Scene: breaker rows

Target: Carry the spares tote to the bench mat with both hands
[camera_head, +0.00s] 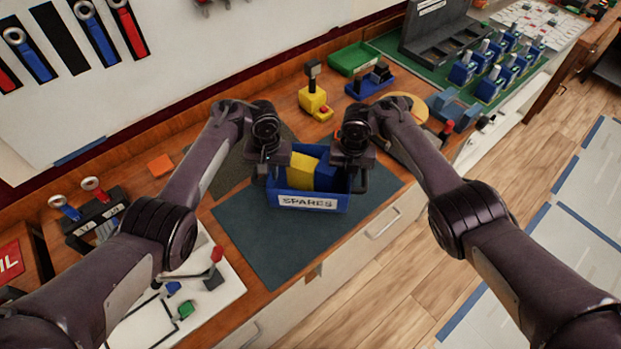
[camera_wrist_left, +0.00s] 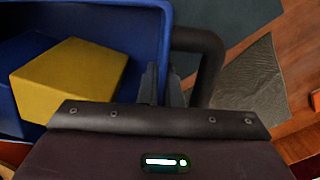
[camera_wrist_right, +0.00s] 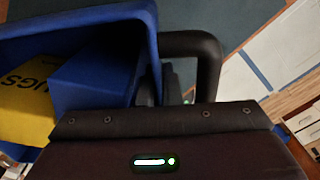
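The blue spares tote (camera_head: 308,203), with a white SPARES label, is over the dark teal bench mat (camera_head: 255,240), near its back edge. I cannot tell whether it touches the mat. It holds a yellow box (camera_head: 301,170) and a blue box (camera_head: 325,177). My left gripper (camera_head: 268,172) is at the tote's left black handle (camera_wrist_left: 208,65), and my right gripper (camera_head: 353,172) is at the right handle (camera_wrist_right: 207,65). In both wrist views the fingertips show between tote wall and handle bar, close together. The wrist housings hide their contact with the handles.
A dark grey mat (camera_head: 232,168) lies behind left. A white panel with a red-knobbed lever (camera_head: 215,266) lies front left. The mat's front is clear.

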